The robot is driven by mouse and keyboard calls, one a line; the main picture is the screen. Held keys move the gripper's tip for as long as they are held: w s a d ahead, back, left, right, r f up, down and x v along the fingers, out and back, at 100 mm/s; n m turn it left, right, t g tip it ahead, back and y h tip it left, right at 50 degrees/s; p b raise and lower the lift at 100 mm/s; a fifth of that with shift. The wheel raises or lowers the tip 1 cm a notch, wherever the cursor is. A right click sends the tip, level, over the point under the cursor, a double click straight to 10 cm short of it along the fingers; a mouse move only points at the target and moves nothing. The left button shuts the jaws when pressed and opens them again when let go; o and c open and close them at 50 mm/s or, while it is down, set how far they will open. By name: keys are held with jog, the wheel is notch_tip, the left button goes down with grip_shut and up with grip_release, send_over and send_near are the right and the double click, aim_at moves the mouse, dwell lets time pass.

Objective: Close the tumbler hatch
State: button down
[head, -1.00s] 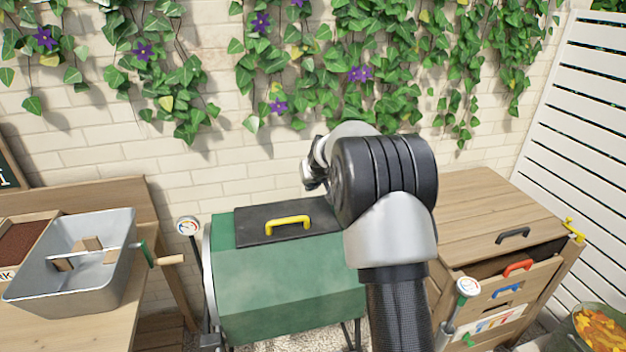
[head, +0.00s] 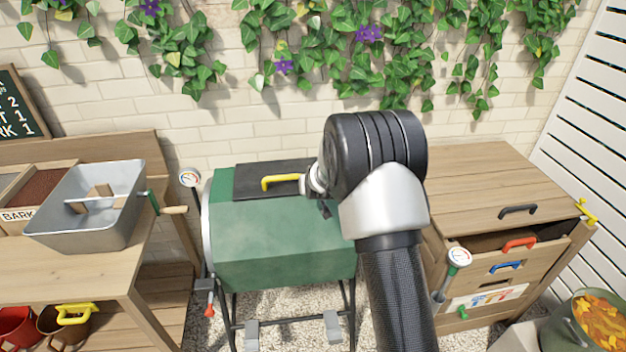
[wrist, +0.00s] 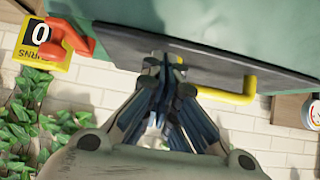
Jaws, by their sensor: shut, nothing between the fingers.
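The tumbler (head: 285,235) is a green faceted drum on a dark stand in the head view. Its hatch (head: 250,185) is a dark panel at the drum's top, with a yellow handle (head: 281,181). I cannot tell whether the hatch sits flush. In the wrist view, the green drum (wrist: 220,25) fills the top, and the dark hatch (wrist: 125,40) runs across below it. The yellow handle (wrist: 238,90) is right of my gripper (wrist: 165,68). My gripper is shut and empty, its tips close to the hatch's edge; contact is unclear. My arm mostly hides it in the head view.
A metal tray (head: 95,215) stands on the left wooden bench (head: 90,265). A wooden cabinet (head: 480,185) with coloured handles stands at right. A brick wall (head: 240,130) with ivy is behind. A yellow sign (wrist: 38,42) and an orange part (wrist: 70,38) show in the wrist view.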

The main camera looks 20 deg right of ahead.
jog(key=shift+s+a+f, duration=0.1)
jog(key=shift+s+f, duration=0.05)
jog(key=shift+f, duration=0.4)
jog(key=shift+r, duration=0.1)
jog(key=s+a+f+p, duration=0.2)
jog(key=s, duration=0.6)
jog(key=s+a+r+n+g+y, duration=0.1)
jog(key=s+a+r, duration=0.2)
jog(key=s+r, duration=0.5)
jog(key=s+a+r+g, duration=0.1)
jog(key=s+a+r, duration=0.3)
jog(key=r, duration=0.6)
jog(key=s+a+r+g, duration=0.1)
jog(key=s+r, duration=0.1)
jog(key=s, duration=1.2)
jog(key=s+a+r+n+g+y, duration=0.1)
jog(key=s+a+r+g, duration=0.1)
jog(key=s, duration=1.2)
jog(key=shift+a+r, duration=0.2)
jog(key=shift+a, duration=0.1)
